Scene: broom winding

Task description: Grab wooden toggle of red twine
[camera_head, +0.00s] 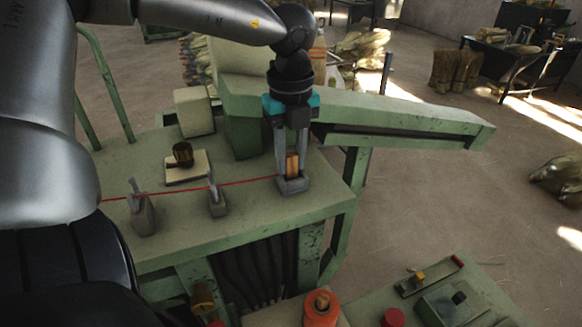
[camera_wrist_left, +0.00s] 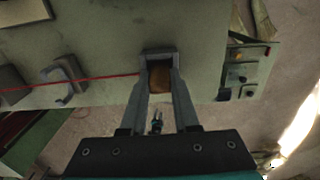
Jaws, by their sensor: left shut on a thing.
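The wooden toggle (camera_head: 292,165) is a small orange-brown upright piece at the right end of the red twine (camera_head: 245,183). It sits in a grey holder (camera_head: 293,185) on the green machine table. My left gripper (camera_head: 289,168) points down over the holder and is shut on the toggle, one finger on each side. In the left wrist view the toggle (camera_wrist_left: 159,76) shows between the fingers, with the red twine (camera_wrist_left: 100,81) running off to the left. The twine passes two grey guide posts (camera_head: 217,201) in the head view. My right gripper is not in view.
A light block with a dark brown cylinder (camera_head: 183,154) stands on the table (camera_head: 250,222). A green beam (camera_head: 400,118) extends right behind my gripper. A control panel with an orange knob (camera_head: 320,308) is at the front. Broom bundles (camera_head: 455,68) stand at the back right.

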